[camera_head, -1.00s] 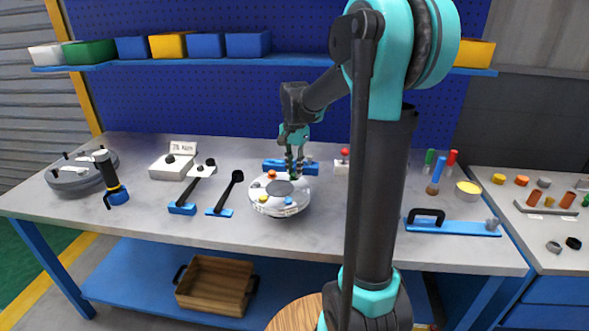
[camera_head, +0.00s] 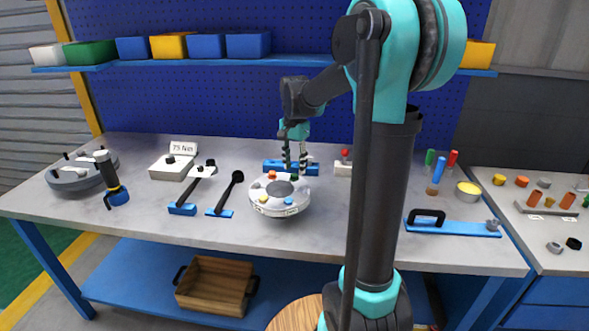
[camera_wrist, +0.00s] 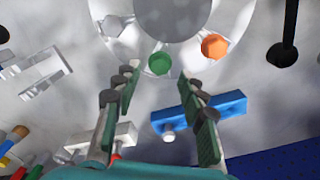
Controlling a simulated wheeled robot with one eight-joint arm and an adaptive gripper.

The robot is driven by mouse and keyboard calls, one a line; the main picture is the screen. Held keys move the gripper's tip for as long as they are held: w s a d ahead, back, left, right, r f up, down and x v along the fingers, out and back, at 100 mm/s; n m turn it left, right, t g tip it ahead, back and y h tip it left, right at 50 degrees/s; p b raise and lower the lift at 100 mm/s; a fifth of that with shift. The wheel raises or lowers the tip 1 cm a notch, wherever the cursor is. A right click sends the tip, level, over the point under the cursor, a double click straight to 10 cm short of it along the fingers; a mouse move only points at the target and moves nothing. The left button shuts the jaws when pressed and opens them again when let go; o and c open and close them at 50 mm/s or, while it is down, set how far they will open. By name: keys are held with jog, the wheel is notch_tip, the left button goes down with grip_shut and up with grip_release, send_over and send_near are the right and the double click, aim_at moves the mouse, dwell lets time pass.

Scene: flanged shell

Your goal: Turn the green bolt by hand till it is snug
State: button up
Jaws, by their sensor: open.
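The flanged shell (camera_head: 281,210) is a round pale housing with a grey centre, sitting on the bench. The green bolt (camera_wrist: 160,63) is on its rim at the back; it also shows small in the head view (camera_head: 294,178). An orange bolt (camera_wrist: 214,46) is beside it on the flange. My gripper (camera_head: 296,168) is above the back rim of the shell. In the wrist view its two fingers (camera_wrist: 157,76) are spread apart and empty, with the green bolt just beyond the gap between the tips. I cannot tell the exact height of the tips over the bolt.
A blue block (camera_head: 275,166) and a box with a red button (camera_head: 345,163) stand behind the shell. Black-handled tools (camera_head: 230,190) lie to its left, near a box with a "75 Nm" sign (camera_head: 183,148). A blue bar with a black handle (camera_head: 450,227) lies right. Bench in front is clear.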

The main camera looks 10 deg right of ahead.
aim_at(295, 175)
notch_tip(295, 175, up, 10)
jog(key=shift+r, duration=0.15)
jog(key=shift+s, duration=0.15)
dwell(0.3)
